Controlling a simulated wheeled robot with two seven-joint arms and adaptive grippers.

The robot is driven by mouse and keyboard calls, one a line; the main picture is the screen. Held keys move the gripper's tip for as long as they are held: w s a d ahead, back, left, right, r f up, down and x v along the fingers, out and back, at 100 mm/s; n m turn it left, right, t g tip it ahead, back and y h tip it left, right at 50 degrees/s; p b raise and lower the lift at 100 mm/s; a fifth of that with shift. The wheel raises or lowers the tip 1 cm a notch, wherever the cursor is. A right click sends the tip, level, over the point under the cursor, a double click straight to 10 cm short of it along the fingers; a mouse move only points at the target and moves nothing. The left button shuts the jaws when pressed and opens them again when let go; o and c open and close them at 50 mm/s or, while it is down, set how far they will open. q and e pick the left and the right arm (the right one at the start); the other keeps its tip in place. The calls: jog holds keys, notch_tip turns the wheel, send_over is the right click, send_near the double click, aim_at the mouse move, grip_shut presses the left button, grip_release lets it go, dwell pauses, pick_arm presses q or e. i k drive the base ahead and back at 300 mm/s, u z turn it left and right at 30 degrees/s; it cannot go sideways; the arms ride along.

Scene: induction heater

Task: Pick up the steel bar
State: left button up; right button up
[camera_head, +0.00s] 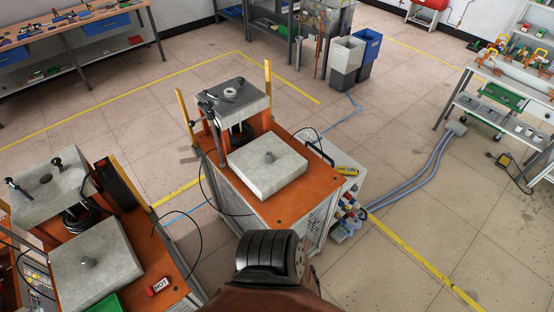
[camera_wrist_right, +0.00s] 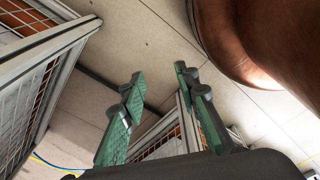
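I cannot make out a steel bar for certain. A short grey metal stub (camera_head: 269,157) stands upright on the pale block of the middle orange-topped machine. A similar stub (camera_head: 88,262) stands on the block of the machine at the lower left. My right gripper (camera_wrist_right: 158,82) shows in the right wrist view, its two green fingers spread apart with nothing between them. It is away from both stubs, near metal frames and wire mesh, with floor behind it. My left gripper is not in view.
The middle machine (camera_head: 290,205) has a raised press and upright orange posts. A second machine (camera_head: 168,297) stands at lower left with a green tray (camera_head: 106,304). Blue hoses (camera_head: 425,167) cross the floor at right. In the wrist view, a mesh frame (camera_wrist_right: 45,85) is at left.

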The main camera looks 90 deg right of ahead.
aim_at(269, 155)
jog(key=z, duration=1.85)
